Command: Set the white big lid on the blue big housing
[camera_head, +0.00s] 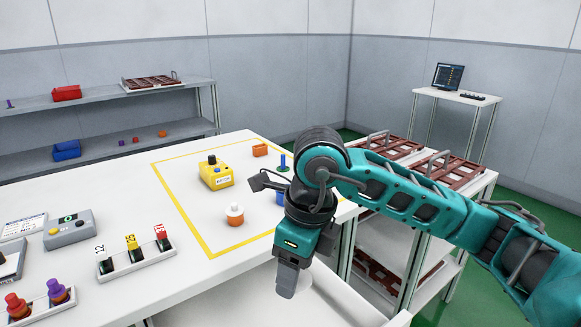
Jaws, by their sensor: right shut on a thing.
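My right gripper (287,282) points down over the white tray-like surface at the table's front right. It is shut on a pale thing at its fingertips, which looks like the white big lid (303,284); it blends with the white behind it. A blue piece (280,197), likely the blue big housing, stands on the table inside the yellow outline. My left gripper is not in view.
A numbered rack (137,264) is front left. Brown trays (388,148) are behind my arm.

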